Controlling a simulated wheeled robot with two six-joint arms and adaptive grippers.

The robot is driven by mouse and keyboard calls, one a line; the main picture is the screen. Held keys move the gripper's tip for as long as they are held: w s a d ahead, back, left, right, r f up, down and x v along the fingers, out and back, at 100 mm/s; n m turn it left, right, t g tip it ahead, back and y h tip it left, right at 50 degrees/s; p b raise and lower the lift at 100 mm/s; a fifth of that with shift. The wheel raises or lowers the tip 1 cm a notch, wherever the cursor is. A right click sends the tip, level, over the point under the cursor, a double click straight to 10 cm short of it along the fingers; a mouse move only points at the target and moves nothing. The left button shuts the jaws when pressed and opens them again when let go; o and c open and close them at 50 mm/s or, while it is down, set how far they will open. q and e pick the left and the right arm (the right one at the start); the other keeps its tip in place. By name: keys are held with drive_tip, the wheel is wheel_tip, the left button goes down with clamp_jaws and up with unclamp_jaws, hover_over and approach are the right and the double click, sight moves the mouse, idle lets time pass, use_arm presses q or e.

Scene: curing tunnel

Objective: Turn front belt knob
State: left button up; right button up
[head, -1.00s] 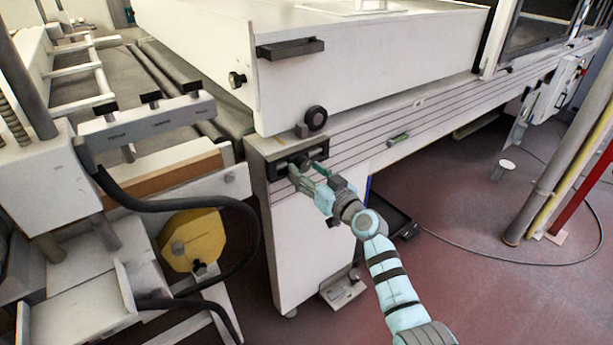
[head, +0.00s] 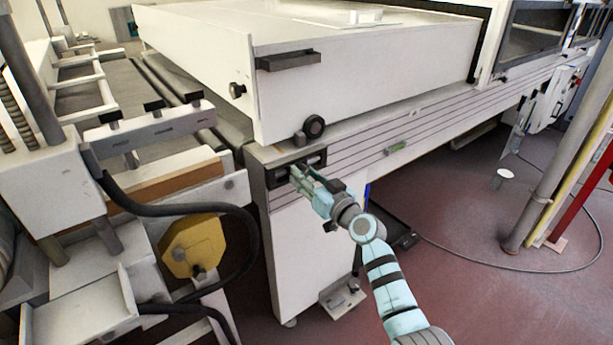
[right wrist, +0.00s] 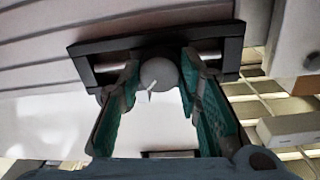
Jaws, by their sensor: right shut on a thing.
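The front belt knob (right wrist: 158,75) is a round grey knob with a small white pointer. In the right wrist view it sits between my fingertips, its pointer directed downward and slightly left. It is mounted in a dark recessed frame (right wrist: 85,66), which also shows in the head view (head: 318,159) at the near end of the white machine. My right gripper (head: 300,176) reaches that frame and is shut on the knob; its two green-padded fingers also show in the right wrist view (right wrist: 160,88). In the head view the fingers largely hide the knob. My left gripper is not in view.
A black round wheel (head: 314,126) and a black handle (head: 288,60) are on the machine above. A yellow housing (head: 195,245) and black hose (head: 170,207) lie left.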

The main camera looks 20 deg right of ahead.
use_arm(q)
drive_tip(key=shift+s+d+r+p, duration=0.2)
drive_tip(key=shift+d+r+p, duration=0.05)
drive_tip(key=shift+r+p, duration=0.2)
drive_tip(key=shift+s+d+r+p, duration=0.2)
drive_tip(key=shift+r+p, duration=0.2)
drive_tip(key=shift+p, duration=0.05)
use_arm(e)
drive_tip(key=m, duration=0.7)
drive_tip(key=shift+f+g, duration=0.1)
drive_tip(key=shift+g, duration=0.2)
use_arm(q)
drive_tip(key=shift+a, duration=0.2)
use_arm(e)
drive_tip(key=o, duration=0.8)
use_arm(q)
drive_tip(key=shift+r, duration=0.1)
use_arm(e)
drive_tip(key=o, duration=0.3)
drive_tip(key=shift+s+d, duration=0.1)
drive_tip(key=shift+s, duration=0.05)
drive_tip(key=shift+o, duration=0.2)
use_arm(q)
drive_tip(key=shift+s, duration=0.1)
